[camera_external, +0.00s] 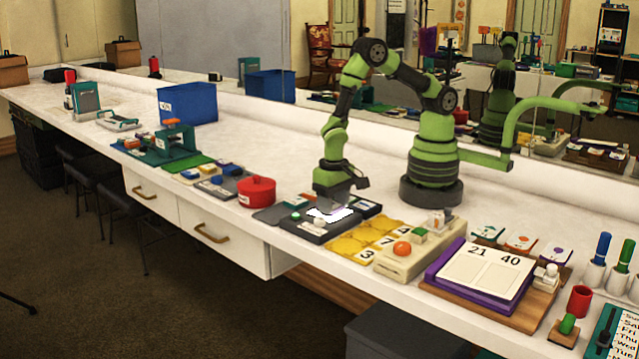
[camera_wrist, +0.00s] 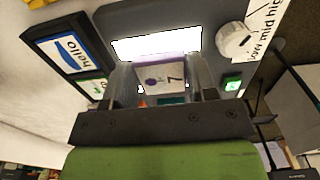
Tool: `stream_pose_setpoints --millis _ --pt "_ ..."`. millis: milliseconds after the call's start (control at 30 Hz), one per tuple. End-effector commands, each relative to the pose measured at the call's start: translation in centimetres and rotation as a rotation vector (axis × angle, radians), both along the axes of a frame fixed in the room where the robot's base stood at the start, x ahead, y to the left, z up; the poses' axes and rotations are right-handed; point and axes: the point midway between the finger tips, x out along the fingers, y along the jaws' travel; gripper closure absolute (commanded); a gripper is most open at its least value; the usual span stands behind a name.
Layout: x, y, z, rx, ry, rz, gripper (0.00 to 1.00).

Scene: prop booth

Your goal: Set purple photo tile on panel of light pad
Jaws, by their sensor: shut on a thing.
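My gripper (camera_external: 336,203) points down over the light pad and is shut on the purple photo tile (camera_wrist: 163,80). The dark grey light pad (camera_external: 304,228) has a glowing white panel (camera_wrist: 150,45), which also shows below my gripper in the external view (camera_external: 322,214). The tile overlaps the panel's near edge in the wrist view; I cannot tell whether they touch. The pad has a white knob (camera_wrist: 235,40) and a green button (camera_wrist: 232,84).
A dark stand with a "hello" card (camera_wrist: 66,50) is close beside the pad. A red pot (camera_external: 257,192) stands to the left. A yellow numbered tray (camera_external: 362,246) and a beige box (camera_external: 412,260) lie to the right. White counter is clear behind the pot.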

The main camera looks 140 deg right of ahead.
Motion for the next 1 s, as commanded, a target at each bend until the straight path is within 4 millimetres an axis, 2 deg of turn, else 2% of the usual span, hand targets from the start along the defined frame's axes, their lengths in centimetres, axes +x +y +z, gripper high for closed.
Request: stream_pose_setpoints --millis 300,333,433,467,767,867,1000 --pt "0.0 0.0 0.0 0.0 -0.001 0.0 0.71" --pt "0.0 0.0 0.0 0.0 -0.001 0.0 0.43" --pt "0.0 0.0 0.0 0.0 -0.001 0.0 0.2" --pt "0.0 0.0 0.0 0.0 -0.001 0.0 0.18" --pt "0.0 0.0 0.3 -0.001 -0.002 0.0 0.18" --pt "0.1 0.0 1.3 -0.001 -0.004 -0.001 0.18" --pt "0.2 -0.1 3.9 -0.003 -0.007 0.0 0.18"
